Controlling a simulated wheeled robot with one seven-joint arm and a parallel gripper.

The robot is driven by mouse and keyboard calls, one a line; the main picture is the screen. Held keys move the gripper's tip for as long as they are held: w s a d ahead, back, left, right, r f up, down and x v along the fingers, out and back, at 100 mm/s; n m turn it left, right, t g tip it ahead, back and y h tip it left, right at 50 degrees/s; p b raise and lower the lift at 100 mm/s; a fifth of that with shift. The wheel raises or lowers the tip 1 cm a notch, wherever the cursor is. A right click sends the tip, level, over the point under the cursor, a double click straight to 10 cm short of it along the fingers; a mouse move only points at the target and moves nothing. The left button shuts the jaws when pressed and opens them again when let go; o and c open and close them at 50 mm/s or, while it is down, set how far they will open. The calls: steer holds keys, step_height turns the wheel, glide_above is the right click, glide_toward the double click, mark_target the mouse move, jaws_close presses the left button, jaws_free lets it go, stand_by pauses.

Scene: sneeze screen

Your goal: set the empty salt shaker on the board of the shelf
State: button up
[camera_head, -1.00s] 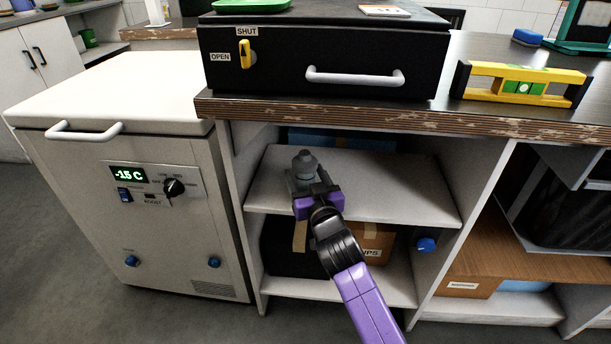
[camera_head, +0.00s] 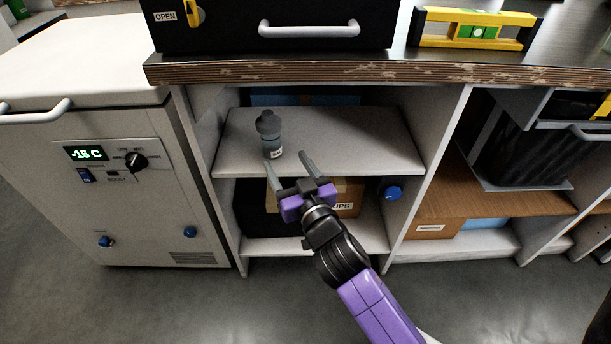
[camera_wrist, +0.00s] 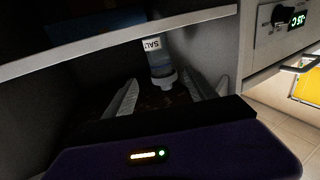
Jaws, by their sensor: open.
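The salt shaker (camera_head: 268,132) is grey-blue with a darker cap and a white label low on its side. It stands upright on the board (camera_head: 355,145) of the shelf, left of the board's middle. My gripper (camera_head: 286,161) is open and empty, just in front of the board's front edge. Its left finger overlaps the shaker's lower part in the head view; I cannot tell if they touch. In the wrist view, which is upside down, the shaker (camera_wrist: 158,62) shows between and beyond the open fingers (camera_wrist: 172,90). Its contents cannot be made out.
The worktop edge (camera_head: 300,72) overhangs the shelf from above. A cardboard box (camera_head: 345,197) and a dark object sit on the lower level. A white-lidded freezer (camera_head: 140,200) stands left. The board's right side is clear.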

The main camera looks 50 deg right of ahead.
steer(key=s+a+f+n+y, duration=0.2)
steer(key=s+a+f+y, duration=0.1)
steer(key=s+a, duration=0.4)
steer(key=s+a+f+n+y, duration=0.2)
steer(key=s+a+f, duration=0.2)
steer(key=s+a, duration=0.3)
steer(key=s+a+r+n+y, duration=0.1)
steer(key=s+a+r+y, duration=0.1)
steer(key=s, duration=0.6)
steer(key=s+a+r+g+y, duration=0.1)
steer(key=s+a+r, duration=0.1)
steer(key=s, duration=0.6)
steer(key=shift+a+n+y, duration=0.4)
steer(key=shift+a, duration=0.25)
steer(key=shift+r, duration=0.1)
step_height(320, 180, up, 25)
steer(key=p, duration=2.4)
steer(key=shift+f+p, duration=0.2)
steer(key=shift+p, duration=0.1)
